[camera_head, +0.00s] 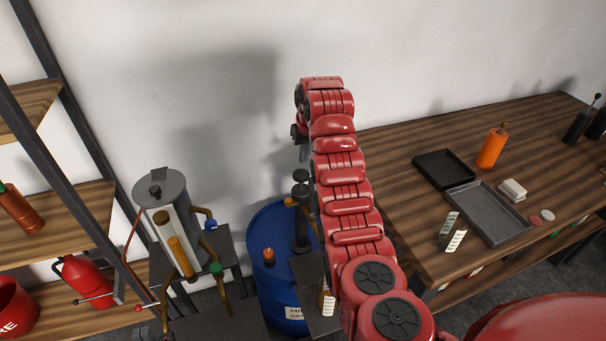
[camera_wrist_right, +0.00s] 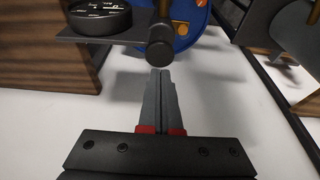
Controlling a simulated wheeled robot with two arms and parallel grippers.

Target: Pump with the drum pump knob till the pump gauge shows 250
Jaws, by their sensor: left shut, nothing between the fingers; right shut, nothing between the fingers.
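The blue drum (camera_head: 265,290) stands on the floor left of the wooden table. A black pump column (camera_head: 302,228) rises from its top and ends in the black pump knob (camera_head: 301,176). My right gripper (camera_head: 304,153) points down just above the knob. In the right wrist view, the shut, empty right gripper (camera_wrist_right: 161,75) has its fingertips close to the knob (camera_wrist_right: 160,52); I cannot tell whether they touch. The round black pump gauge (camera_wrist_right: 100,18) sits on a dark bracket, its face only partly shown and its reading not legible. My left gripper is not in view.
A grey tank (camera_head: 158,190) with brass pipes stands left of the drum. A wooden shelf (camera_head: 80,215) with a red extinguisher (camera_head: 83,277) is further left. The wooden table (camera_head: 400,200) holds trays and an orange bottle (camera_head: 492,149). My right arm blocks part of the view.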

